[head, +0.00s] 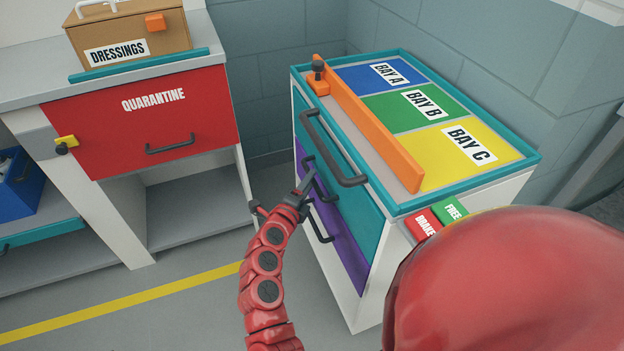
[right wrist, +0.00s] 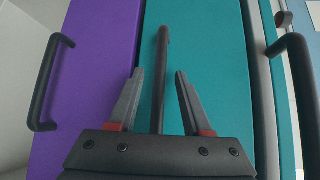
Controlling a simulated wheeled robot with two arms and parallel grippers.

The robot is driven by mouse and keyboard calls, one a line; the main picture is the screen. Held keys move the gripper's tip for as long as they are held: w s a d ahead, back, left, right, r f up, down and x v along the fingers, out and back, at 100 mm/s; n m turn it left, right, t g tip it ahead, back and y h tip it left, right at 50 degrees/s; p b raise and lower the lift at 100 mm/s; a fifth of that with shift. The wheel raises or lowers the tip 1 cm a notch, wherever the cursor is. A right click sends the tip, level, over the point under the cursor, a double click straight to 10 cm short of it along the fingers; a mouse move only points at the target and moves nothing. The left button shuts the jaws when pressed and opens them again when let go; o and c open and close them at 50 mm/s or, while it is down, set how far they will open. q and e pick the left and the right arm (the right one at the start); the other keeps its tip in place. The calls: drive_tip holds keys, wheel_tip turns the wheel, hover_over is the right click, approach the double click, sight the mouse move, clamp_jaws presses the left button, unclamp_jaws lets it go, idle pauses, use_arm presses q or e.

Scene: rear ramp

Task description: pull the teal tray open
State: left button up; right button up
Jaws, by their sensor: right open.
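The teal tray (head: 356,207) is the upper teal-fronted drawer of the white cart, and it looks shut. Its dark bar handle (right wrist: 162,60) stands out from the teal front, which also fills the middle of the right wrist view (right wrist: 218,60). My right gripper (head: 302,187) is at this handle in the head view. In the right wrist view the open fingers (right wrist: 158,76) lie on either side of the handle, with a gap at each side. I cannot tell how deep the handle sits between them. My left gripper is not in view.
A purple drawer (head: 340,236) with its own handle (right wrist: 48,80) is below the teal one. A dark push bar (head: 343,180) juts from the cart's top edge. A red QUARANTINE drawer (head: 146,122) is at left. Open floor (head: 190,308) lies in front.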

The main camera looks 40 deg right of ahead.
drive_tip(key=shift+x, duration=1.45)
clamp_jaws()
idle(0.3)
